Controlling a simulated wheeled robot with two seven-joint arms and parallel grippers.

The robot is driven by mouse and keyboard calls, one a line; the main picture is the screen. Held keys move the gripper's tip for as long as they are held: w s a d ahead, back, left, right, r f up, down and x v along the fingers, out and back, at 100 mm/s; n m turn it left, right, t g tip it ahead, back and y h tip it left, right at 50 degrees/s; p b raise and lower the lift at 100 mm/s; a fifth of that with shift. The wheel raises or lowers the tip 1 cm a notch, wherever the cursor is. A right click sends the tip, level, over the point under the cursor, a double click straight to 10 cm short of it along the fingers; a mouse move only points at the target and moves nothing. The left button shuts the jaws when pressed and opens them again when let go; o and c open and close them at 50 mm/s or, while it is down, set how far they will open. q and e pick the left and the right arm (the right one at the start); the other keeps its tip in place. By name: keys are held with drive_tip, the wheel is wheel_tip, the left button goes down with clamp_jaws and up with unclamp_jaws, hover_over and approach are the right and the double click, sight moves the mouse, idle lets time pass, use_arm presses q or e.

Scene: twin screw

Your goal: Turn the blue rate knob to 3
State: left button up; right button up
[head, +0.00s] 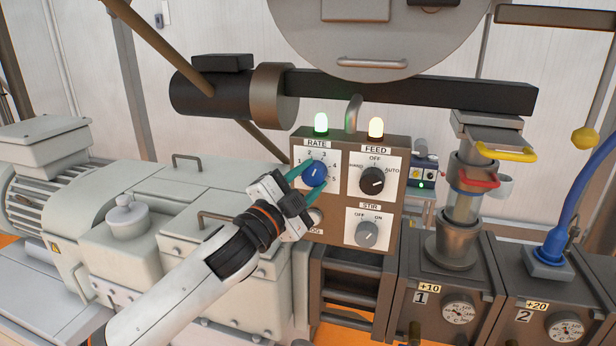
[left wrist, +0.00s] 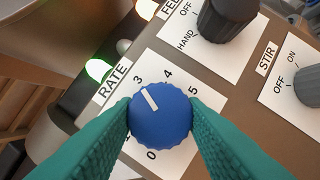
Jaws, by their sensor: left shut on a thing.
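The blue rate knob (head: 314,173) is on the upper left dial of the brown control panel (head: 339,140). My left gripper (head: 310,174) is shut on it, with a teal finger on either side. In the left wrist view the knob (left wrist: 160,117) sits between both fingertips (left wrist: 160,112), and its white pointer line (left wrist: 150,99) points up and left, at about the 3 mark (left wrist: 138,80). My right gripper is out of view.
The black feed knob (head: 372,180) is right of the rate knob, and the grey stir knob (head: 367,233) is below it. A green lamp (head: 321,123) and an amber lamp (head: 376,128) glow on top. A dark horizontal bar (head: 420,90) crosses above the panel.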

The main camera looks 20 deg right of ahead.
use_arm(q)
drive_tip(key=o, duration=1)
drive_tip(key=shift+a, duration=0.1)
drive_tip(key=shift+s+a+f, duration=0.2)
drive_tip(key=shift+s+a, duration=0.05)
drive_tip(key=b+v, duration=0.4)
drive_tip(key=v, duration=0.7)
drive_tip(key=shift+a, duration=0.1)
